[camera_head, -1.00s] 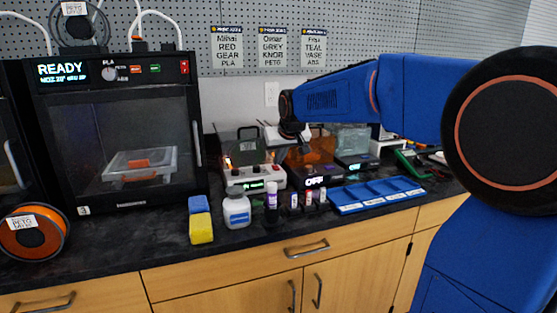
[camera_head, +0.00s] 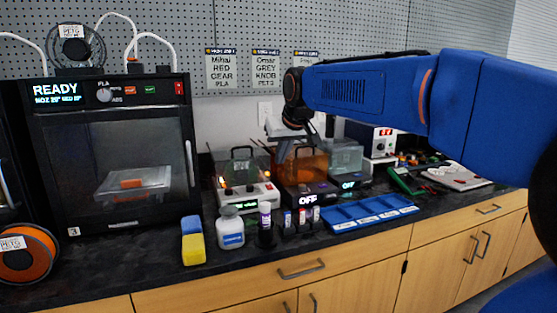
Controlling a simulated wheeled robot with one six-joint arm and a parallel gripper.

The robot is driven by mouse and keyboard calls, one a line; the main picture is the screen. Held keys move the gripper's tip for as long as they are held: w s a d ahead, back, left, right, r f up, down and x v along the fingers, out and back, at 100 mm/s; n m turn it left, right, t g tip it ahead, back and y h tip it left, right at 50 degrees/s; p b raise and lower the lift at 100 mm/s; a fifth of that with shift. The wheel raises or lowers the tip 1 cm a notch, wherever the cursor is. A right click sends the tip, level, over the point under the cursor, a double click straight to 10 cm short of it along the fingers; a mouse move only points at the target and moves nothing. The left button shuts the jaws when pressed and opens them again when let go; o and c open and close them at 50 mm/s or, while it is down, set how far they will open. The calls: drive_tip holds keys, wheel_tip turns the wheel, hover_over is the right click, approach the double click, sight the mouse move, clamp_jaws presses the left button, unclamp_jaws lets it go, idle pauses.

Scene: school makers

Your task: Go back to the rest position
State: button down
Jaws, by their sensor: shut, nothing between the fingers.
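My blue arm reaches in from the right of the head view, over the counter. My gripper (camera_head: 283,148) hangs from its dark wrist, tilted down, in front of the back wall and above the devices. It is shut with nothing held. Its fingertips are small and hard to separate from the orange-lidded tank (camera_head: 304,168) behind them. The gripper looks clear of the counter (camera_head: 345,247).
A 3D printer (camera_head: 110,155) reading READY stands at left, an orange spool (camera_head: 28,252) beside it. A yellow-blue sponge (camera_head: 193,242), white bottle (camera_head: 230,229), small vials (camera_head: 265,220) and blue tray (camera_head: 365,212) line the counter front. A grey device (camera_head: 247,196) sits behind.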

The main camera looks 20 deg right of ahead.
idle(0.5)
drive_tip(key=s+f+g, duration=0.1)
drive_tip(key=s+f, duration=1.1)
drive_tip(key=s, duration=0.4)
drive_tip(key=s+f+g, duration=0.1)
drive_tip(key=s+f, duration=1.1)
drive_tip(key=s, duration=0.5)
drive_tip(key=shift+s+d+f+g, duration=0.15)
drive_tip(key=shift+s+f+g, duration=0.1)
drive_tip(key=shift+g, duration=0.15)
